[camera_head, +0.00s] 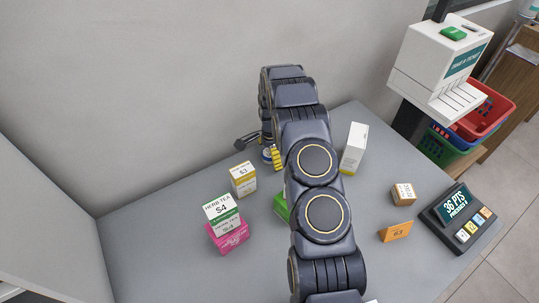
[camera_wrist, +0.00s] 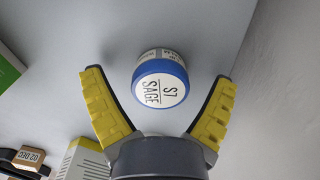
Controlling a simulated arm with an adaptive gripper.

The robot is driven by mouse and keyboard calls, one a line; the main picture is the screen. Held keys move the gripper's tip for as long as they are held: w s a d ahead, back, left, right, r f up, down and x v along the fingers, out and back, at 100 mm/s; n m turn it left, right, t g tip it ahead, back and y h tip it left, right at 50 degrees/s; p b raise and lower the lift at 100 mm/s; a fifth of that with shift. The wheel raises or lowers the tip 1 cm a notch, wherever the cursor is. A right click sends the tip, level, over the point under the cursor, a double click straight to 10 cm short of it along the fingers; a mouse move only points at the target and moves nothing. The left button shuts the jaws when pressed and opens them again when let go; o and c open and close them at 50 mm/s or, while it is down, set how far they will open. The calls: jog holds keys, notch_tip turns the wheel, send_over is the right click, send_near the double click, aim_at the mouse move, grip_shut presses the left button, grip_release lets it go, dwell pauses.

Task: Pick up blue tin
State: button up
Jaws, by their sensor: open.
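The blue tin (camera_wrist: 160,82) is a small round tin with a blue lid and a white label reading "S7 SAGE". In the wrist view it sits between my gripper's spread yellow fingers, just beyond the fingertips. My gripper (camera_wrist: 162,84) is open, and no finger touches the tin. In the head view my gripper (camera_head: 260,150) is at the far side of the counter, mostly behind my arm. The tin (camera_head: 268,152) shows only as a small bluish piece there, partly hidden by the gripper.
A wall rises behind.

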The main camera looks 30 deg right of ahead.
jog(key=c, duration=1.2)
jog(key=shift+r, duration=0.1)
